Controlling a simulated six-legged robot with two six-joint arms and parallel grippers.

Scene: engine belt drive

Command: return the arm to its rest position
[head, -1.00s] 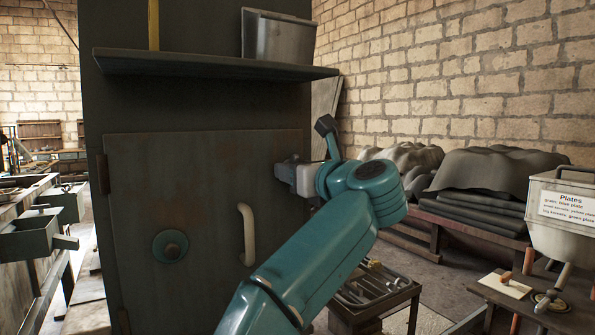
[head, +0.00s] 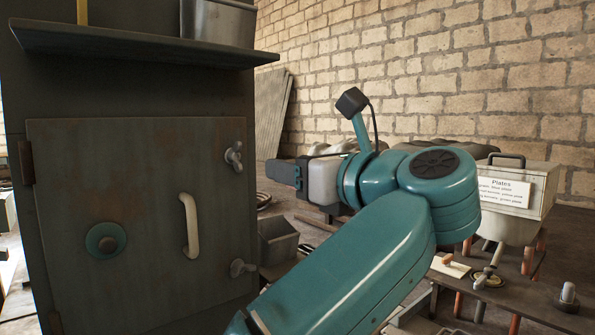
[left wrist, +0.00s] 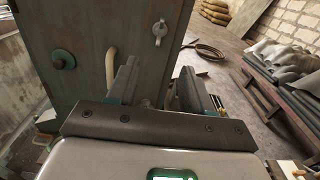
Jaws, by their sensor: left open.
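My left arm (head: 345,265), teal, reaches up from the bottom of the head view. Its gripper (head: 284,171) points left, toward the right edge of a dark metal cabinet (head: 125,88). In the left wrist view the two dark fingers of my left gripper (left wrist: 158,85) stand apart with nothing held between them. The cabinet's closed door (head: 140,215) lies beyond them, with a pale handle (head: 189,225) and a round green knob (head: 105,239). My right gripper is in neither view.
Wing-shaped latches sit at the door's right edge, upper (head: 234,158) and lower (head: 242,267). A shelf (head: 140,45) juts out above the door. A bin labelled Plates (head: 517,205) stands on a table at right. A grey bin (head: 277,240) is behind my arm.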

